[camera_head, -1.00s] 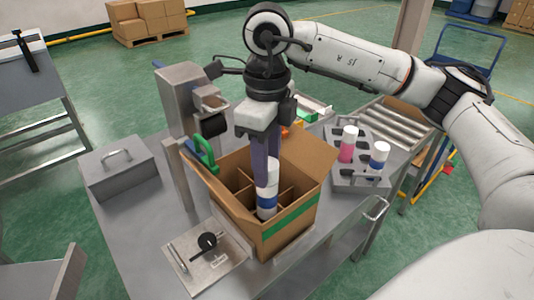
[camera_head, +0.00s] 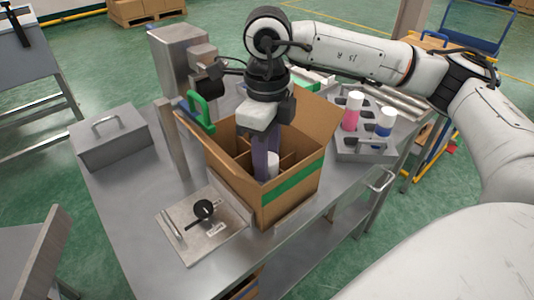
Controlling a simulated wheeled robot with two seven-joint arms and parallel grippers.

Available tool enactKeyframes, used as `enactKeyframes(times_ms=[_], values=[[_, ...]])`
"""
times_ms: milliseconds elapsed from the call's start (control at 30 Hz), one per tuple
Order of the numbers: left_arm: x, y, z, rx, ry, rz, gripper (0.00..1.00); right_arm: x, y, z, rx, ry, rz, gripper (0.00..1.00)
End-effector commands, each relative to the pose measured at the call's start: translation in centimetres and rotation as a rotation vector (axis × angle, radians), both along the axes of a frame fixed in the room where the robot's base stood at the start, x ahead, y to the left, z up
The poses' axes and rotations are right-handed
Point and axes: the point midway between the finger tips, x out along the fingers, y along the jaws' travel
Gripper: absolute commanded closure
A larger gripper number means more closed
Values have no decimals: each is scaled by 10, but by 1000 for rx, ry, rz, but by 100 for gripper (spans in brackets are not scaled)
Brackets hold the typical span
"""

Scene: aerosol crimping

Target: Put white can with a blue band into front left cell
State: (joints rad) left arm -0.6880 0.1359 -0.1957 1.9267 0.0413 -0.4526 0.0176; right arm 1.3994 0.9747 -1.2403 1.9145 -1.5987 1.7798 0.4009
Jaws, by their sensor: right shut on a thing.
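My right gripper (camera_head: 267,170) points straight down into the open cardboard box (camera_head: 234,178) and is shut on a white can (camera_head: 273,160). Only the can's white upper part shows between the fingers and the near box wall. Its lower part and blue band are hidden inside the box. The can looks upright, near the wall with the green stripe. I cannot tell exactly which cell it is in or whether it touches the bottom. Cardboard dividers (camera_head: 243,160) show beside the fingers. My left gripper is not in view.
A grey rack (camera_head: 362,146) right of the box holds a pink-banded can (camera_head: 352,111) and another blue-banded can (camera_head: 384,122). A metal case (camera_head: 112,136), a plate with a black knob (camera_head: 203,209), a post and a green handle (camera_head: 201,112) surround the box.

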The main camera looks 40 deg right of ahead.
Motion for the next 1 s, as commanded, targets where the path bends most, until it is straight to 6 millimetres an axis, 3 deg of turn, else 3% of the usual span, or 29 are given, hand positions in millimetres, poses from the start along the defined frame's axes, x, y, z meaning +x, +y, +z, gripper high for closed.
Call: enactKeyframes(times_ms=[467,500,600,867,1000], values=[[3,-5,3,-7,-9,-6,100,0,0,-6,0,-1,0,100],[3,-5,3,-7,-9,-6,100,0,0,-6,0,-1,0,59],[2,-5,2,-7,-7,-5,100,0,0,-6,0,-1,0,44],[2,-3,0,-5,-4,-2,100,-1,1,-6,2,1,2,44],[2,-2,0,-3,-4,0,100,0,1,8,4,-2,2,44]])
